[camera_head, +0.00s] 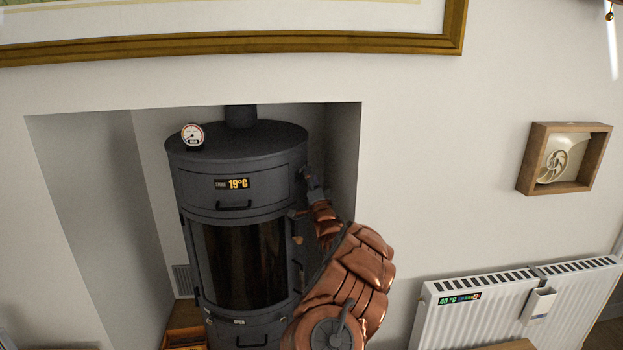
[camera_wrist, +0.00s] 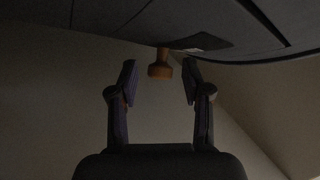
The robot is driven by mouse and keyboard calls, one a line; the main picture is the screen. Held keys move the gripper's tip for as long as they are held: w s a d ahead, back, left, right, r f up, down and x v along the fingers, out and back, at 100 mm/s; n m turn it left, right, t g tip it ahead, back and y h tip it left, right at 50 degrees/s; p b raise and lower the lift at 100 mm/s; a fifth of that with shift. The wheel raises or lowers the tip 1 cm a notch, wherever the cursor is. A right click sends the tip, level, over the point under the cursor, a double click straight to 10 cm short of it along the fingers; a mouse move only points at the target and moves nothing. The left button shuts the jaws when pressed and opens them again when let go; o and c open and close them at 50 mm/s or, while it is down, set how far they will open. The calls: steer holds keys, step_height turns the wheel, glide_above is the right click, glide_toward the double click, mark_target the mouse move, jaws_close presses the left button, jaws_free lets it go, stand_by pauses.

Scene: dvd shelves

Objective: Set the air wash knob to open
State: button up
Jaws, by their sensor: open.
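The dark grey stove (camera_head: 245,185) stands in the wall recess, with a dark glass door and a 19°C display. A small "OPEN" label (camera_head: 239,321) shows low on its front. My gripper (camera_head: 308,178) is at the stove's upper right side. In the wrist view, my gripper (camera_wrist: 160,74) is open, with one finger on either side of a small orange-brown knob (camera_wrist: 160,67). The knob sits near the fingertips, with gaps on both sides. I cannot read a label that names it as the air wash knob. Its setting cannot be told.
The recess wall (camera_head: 342,155) is close to the right of the stove and my arm. A white radiator (camera_head: 470,310) is at the lower right. A round gauge (camera_head: 192,136) is on the stove top. A framed shell (camera_head: 565,158) hangs at the right.

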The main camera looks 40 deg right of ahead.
jaws_close()
stand_by(0.3)
stand_by(0.3)
